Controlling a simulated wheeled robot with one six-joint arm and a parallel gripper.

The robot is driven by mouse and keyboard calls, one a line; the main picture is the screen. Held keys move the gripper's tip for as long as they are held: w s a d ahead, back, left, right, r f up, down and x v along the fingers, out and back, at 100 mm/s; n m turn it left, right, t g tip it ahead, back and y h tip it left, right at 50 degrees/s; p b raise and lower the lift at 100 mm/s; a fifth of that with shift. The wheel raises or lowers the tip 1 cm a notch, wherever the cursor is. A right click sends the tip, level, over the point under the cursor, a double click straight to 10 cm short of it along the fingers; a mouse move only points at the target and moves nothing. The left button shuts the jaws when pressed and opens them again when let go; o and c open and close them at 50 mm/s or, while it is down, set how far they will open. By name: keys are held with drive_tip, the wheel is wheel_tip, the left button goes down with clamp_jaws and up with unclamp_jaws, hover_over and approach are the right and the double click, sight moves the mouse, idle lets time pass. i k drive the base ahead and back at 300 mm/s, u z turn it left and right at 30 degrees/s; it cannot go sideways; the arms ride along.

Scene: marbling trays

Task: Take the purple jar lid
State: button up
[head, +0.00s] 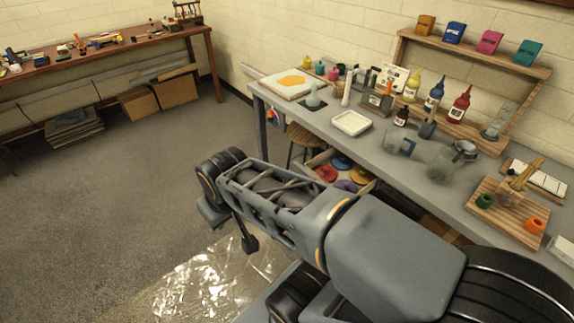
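The purple jar lid (345,186) lies in an open drawer (371,188) under the grey workbench. It is partly hidden behind my arm. A red lid (326,173), a blue lid (341,161) and a yellow-orange lid (360,175) lie around it in the same drawer. My arm stretches across the picture in front of the drawer, its far end to the left over the floor. My gripper (212,214) seems to hang at that far end, apart from the lids. Its fingers cannot be made out, so I cannot tell whether it is open.
The grey workbench (385,160) above the drawer carries a white tray (351,123), glass jars (440,165), bottles and a wooden board. A stool (304,139) stands under the bench, left of the drawer. Shiny plastic sheeting (200,285) covers the near floor. The carpet at left is clear.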

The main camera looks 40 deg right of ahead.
sight(343, 184)
drive_tip(key=z, duration=0.05)
drive_tip(key=k, duration=1)
drive_tip(key=z, duration=0.8)
drive_tip(key=i, duration=0.8)
drive_tip(key=z, duration=0.7)
